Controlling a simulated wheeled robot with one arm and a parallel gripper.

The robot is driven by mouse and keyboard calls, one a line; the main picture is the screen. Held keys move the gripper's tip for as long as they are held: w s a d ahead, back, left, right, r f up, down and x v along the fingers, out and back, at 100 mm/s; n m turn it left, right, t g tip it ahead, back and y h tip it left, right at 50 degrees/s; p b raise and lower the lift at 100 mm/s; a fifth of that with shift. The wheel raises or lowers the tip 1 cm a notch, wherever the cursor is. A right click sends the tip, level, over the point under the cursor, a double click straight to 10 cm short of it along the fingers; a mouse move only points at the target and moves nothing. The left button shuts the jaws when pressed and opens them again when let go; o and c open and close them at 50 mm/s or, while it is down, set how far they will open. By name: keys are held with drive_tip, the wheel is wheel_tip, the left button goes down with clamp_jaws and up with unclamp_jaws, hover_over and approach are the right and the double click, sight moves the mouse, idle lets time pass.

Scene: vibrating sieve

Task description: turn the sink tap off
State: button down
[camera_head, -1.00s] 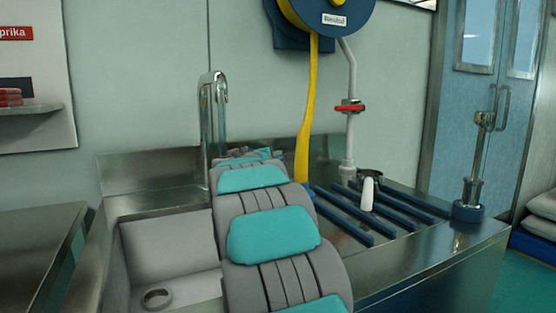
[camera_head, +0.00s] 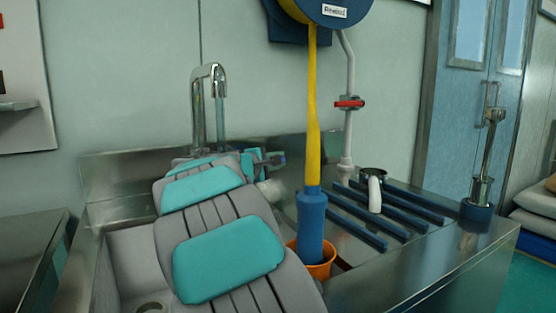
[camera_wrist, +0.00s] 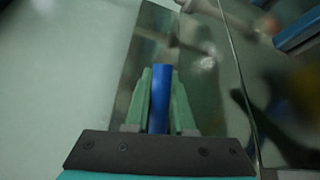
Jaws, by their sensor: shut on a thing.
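The sink tap (camera_head: 198,112) is a tall chrome gooseneck at the back of the steel sink. A pale vertical streak (camera_head: 220,125), like running water, hangs below its spout. In the wrist view, my gripper (camera_wrist: 161,95) has its green fingers shut on a narrow blue lever (camera_wrist: 160,85), which looks like the tap's handle. In the head view, my arm reaches over the sink to the tap's base and hides most of it. The end of my gripper (camera_head: 268,160) shows small and unclear just right of the tap.
Right of my arm, a blue nozzle on a yellow hose (camera_head: 312,120) hangs into an orange cup (camera_head: 325,268). A steel upright tool (camera_head: 485,160) stands at the right end.

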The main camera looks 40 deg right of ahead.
drive_tip(key=c, duration=0.8)
unclamp_jaws()
drive_tip(key=shift+o, duration=0.2)
drive_tip(key=shift+b+v, duration=0.45)
drive_tip(key=shift+v, duration=3.5)
